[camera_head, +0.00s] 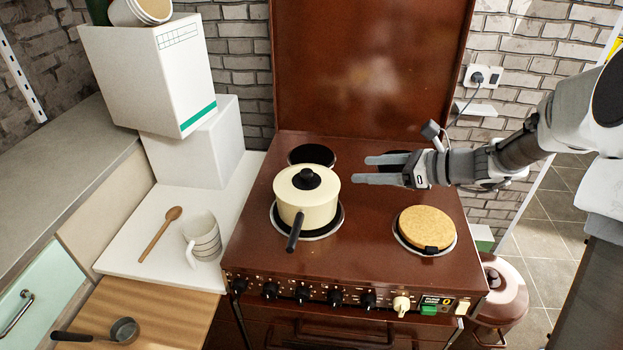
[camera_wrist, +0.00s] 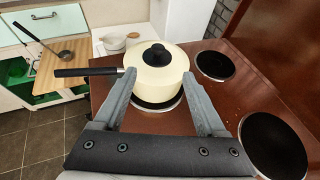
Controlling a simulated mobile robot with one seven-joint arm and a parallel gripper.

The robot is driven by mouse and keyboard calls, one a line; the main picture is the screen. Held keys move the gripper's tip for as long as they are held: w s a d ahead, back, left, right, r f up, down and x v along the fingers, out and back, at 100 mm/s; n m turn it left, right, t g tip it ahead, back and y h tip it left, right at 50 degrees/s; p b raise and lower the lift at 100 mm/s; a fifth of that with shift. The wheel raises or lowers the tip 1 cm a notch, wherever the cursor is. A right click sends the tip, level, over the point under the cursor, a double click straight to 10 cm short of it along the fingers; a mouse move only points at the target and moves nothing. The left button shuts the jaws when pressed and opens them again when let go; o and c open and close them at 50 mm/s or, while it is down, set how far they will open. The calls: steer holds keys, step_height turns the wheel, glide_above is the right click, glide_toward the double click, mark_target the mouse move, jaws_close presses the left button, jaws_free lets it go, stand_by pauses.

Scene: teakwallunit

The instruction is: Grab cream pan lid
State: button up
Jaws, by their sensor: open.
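The cream pan lid (camera_head: 307,183) has a black knob and sits on the cream saucepan (camera_head: 305,209), which stands on the front left burner with its black handle pointing to the front. My gripper (camera_head: 364,169) is open and empty, to the right of the lid, its fingers pointing left toward the knob. In the wrist view the lid (camera_wrist: 172,62) shows beyond and between the two fingertips (camera_wrist: 159,80), with the knob near the middle. The fingers appear apart from the lid.
A cork trivet (camera_head: 427,228) covers the front right burner. The brown raised hob cover (camera_head: 365,70) stands behind. A striped mug (camera_head: 203,238), wooden spoon (camera_head: 160,233) and stacked white boxes (camera_head: 195,155) are left of the stove.

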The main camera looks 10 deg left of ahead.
mark_target(311, 173)
steer(key=b+x, duration=0.1)
steer(key=x, duration=1)
steer(key=shift+a+f, duration=0.1)
steer(key=shift+a, duration=0.2)
steer(key=shift+f+x, duration=0.1)
steer(key=shift+x, duration=1.25)
steer(key=shift+f+x, duration=0.15)
steer(key=shift+x, duration=1.2)
steer(key=shift+s+d+r, duration=0.1)
jaws_close()
